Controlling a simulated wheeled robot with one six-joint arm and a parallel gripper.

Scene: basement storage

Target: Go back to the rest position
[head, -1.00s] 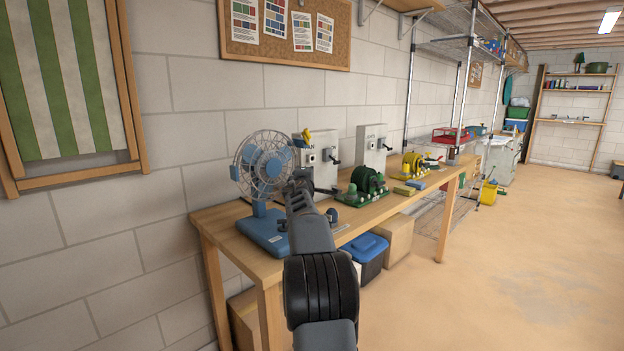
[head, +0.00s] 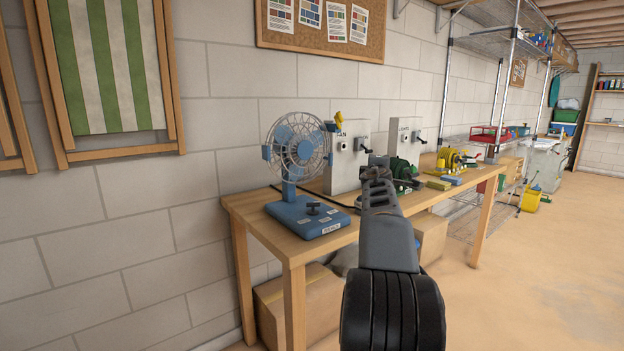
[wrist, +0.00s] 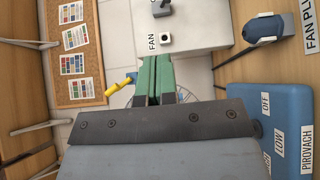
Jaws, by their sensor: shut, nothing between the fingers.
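My gripper (wrist: 158,72) shows in the wrist view as two green fingers lying together, shut and empty. In the head view my dark grey arm reaches forward from the bottom, and its gripper end (head: 378,174) appears over the workbench (head: 290,245), right of the blue fan (head: 296,150). The arm hides part of the bench and the things behind it. In the wrist view the fan's blue base (wrist: 287,115), with printed labels, is at the right. The grey box marked FAN (wrist: 200,22) is at the top, beyond the fingertips.
A second grey box (head: 404,138), a green reel device (head: 402,172) and a yellow one (head: 450,160) stand along the bench. A cardboard box (head: 300,300) sits beneath it. A wire shelf (head: 480,40) stands farther back. The floor (head: 520,290) at the right is clear.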

